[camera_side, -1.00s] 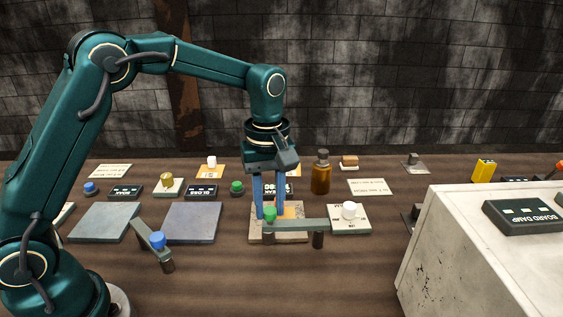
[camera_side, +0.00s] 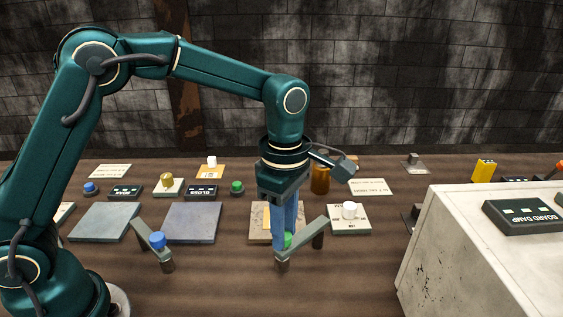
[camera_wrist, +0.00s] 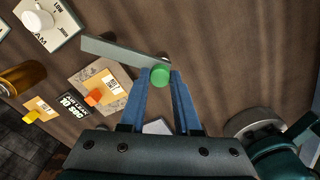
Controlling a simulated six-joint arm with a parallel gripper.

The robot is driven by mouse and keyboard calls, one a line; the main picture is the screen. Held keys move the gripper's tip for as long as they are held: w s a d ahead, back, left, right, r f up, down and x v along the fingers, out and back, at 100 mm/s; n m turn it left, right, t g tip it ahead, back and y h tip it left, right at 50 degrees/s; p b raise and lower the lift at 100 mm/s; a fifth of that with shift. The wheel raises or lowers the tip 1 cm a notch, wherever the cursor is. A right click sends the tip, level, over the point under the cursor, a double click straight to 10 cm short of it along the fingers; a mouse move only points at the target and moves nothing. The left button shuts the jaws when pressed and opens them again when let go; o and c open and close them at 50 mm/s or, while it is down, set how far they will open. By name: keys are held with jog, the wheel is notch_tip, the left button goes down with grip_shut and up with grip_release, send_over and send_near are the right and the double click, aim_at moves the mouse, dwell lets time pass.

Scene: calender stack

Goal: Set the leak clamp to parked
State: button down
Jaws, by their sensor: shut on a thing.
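The clamp is a grey bar (camera_side: 305,240) with a green knob (camera_side: 287,240) at its near end and a post (camera_side: 318,241) under its far right end. My gripper (camera_side: 286,236) points down and is shut on the green knob. In the wrist view the green knob (camera_wrist: 160,75) sits between my fingertips (camera_wrist: 160,80), and the bar (camera_wrist: 115,53) runs off to the left. The bar stands angled toward the camera, at the front right of a tan board (camera_side: 258,236).
A similar bar with a blue knob (camera_side: 158,238) stands at left, beside grey slabs (camera_side: 193,222). A white-knobbed plate (camera_side: 350,223) lies right of the clamp, and a brown bottle (camera_side: 320,179) behind. A pale cabinet (camera_side: 470,260) fills the right front. The front centre table is clear.

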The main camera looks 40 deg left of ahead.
jog(key=shift+d+r, duration=0.1)
jog(key=shift+d, duration=0.15)
dwell(0.3)
jog(key=c, duration=0.6)
grip_release()
jog(key=shift+r, duration=2.55)
